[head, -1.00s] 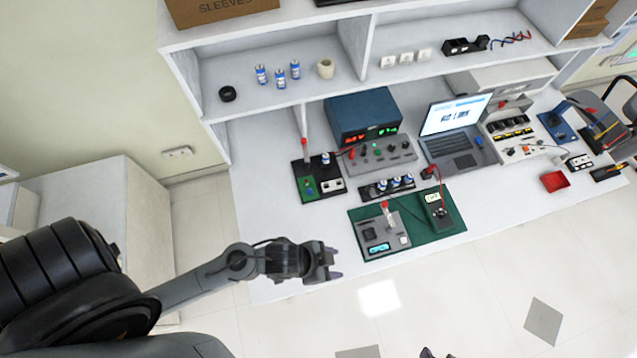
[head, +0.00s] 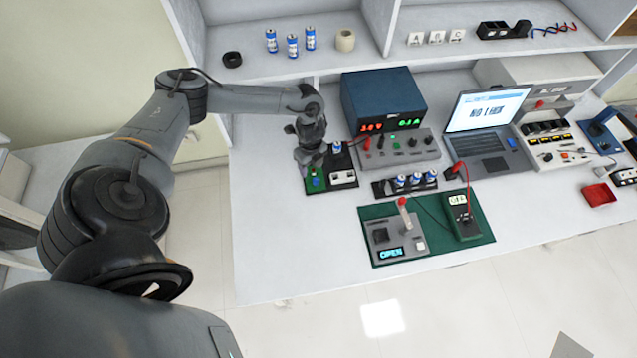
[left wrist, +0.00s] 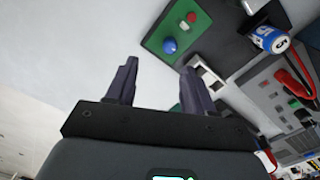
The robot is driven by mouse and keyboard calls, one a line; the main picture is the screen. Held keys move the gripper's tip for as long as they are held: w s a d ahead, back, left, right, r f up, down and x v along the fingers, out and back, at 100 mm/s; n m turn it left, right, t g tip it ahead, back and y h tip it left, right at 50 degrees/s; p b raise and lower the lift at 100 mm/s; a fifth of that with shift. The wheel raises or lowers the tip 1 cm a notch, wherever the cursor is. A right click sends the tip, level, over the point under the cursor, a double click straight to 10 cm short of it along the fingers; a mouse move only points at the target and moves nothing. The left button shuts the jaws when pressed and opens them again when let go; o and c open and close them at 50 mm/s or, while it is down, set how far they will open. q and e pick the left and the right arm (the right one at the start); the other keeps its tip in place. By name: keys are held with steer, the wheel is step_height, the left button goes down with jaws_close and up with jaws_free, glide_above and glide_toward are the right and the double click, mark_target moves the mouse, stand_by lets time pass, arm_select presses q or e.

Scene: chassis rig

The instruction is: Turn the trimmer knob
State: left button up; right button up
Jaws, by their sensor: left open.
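The trimmer knob looks to be the round blue knob (head: 316,182) on a small green board (head: 320,189) at the left of the bench. My left gripper (head: 311,168) is over the board's left part, pointing down. In the left wrist view its two fingers (left wrist: 158,70) are apart with nothing between them, and the knob shows just beyond the fingertips, apart from them. My right gripper is not in view.
A battery (left wrist: 272,40) stands close to the board. A blue power supply (head: 383,100) and grey panel (head: 398,152) lie to the right. A green mat (head: 380,211) with a meter (head: 462,215) is in front. The white bench (head: 275,235) is clear at front left.

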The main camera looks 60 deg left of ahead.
mark_target(315, 180)
arm_select(q)
steer(key=f, duration=0.3)
steer(key=w+f+b, duration=0.1)
steer(key=f, duration=0.6)
steer(key=shift+w+d, duration=0.1)
steer(key=shift+w, duration=0.2)
